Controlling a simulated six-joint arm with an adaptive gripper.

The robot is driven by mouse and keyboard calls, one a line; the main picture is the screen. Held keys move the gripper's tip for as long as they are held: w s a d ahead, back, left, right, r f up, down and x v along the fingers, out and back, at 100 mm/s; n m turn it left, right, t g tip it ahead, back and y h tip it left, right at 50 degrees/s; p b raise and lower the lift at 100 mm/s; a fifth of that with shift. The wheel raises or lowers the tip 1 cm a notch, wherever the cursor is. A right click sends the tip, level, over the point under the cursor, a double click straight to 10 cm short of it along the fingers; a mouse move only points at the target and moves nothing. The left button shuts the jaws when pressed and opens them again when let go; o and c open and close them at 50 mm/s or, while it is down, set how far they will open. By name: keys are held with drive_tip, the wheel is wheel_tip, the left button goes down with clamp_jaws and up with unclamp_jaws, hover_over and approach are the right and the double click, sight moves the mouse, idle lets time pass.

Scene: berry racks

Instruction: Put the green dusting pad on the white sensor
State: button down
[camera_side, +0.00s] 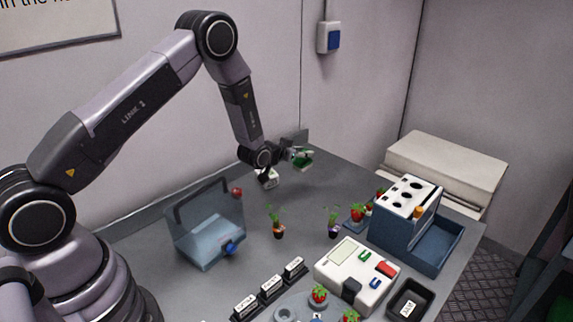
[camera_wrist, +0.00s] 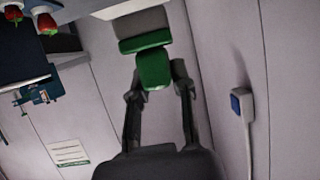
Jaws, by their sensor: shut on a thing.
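My gripper (camera_side: 289,153) is at the far end of the table, up near the back wall. It is shut on the green dusting pad (camera_side: 303,159), which is held above the tabletop. In the wrist view the pad (camera_wrist: 154,69) sits between the two fingertips (camera_wrist: 155,88), with a green strip and a grey block just beyond it. A small white unit (camera_side: 267,178) stands on the table below and left of my gripper, partly hidden by the wrist. I cannot tell for certain whether it is the white sensor.
A clear blue bin (camera_side: 207,243) stands at left. Small potted plants (camera_side: 278,232), a white device with coloured buttons (camera_side: 340,283), a blue rack (camera_side: 395,240) and a black tray (camera_side: 397,310) fill the front and right. A switch box (camera_side: 328,37) is on the wall.

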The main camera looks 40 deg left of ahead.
drive_tip(key=s+a+r, duration=0.3)
drive_tip(key=s+a, duration=0.2)
drive_tip(key=s, duration=0.2)
drive_tip(key=s+a+r, duration=0.3)
drive_tip(key=s+a, duration=0.1)
drive_tip(key=s, duration=0.4)
drive_tip(key=shift+h, duration=0.4)
drive_tip(key=w+a+f, duration=0.1)
drive_tip(key=w+f, duration=0.1)
drive_tip(key=w, duration=0.2)
drive_tip(key=w+a+f, duration=0.1)
drive_tip(key=w+f, duration=0.2)
drive_tip(key=w, duration=0.1)
drive_tip(key=w+a+f, duration=0.2)
drive_tip(key=w+f, duration=0.1)
drive_tip(key=w, duration=0.1)
drive_tip(key=shift+f, duration=0.2)
drive_tip(key=shift+w+a+f, duration=0.1)
drive_tip(key=shift+w+f, duration=0.05)
drive_tip(key=shift+f, duration=0.1)
drive_tip(key=shift+w+a+f, duration=0.1)
drive_tip(key=shift+w+f, duration=0.05)
drive_tip(key=shift+f, duration=0.75)
drive_tip(key=shift+w+f, duration=0.1)
drive_tip(key=shift+f, duration=0.75)
drive_tip(key=shift+f, duration=0.15)
drive_tip(key=c, duration=0.9)
unclamp_jaws()
drive_tip(key=shift+c, duration=0.2)
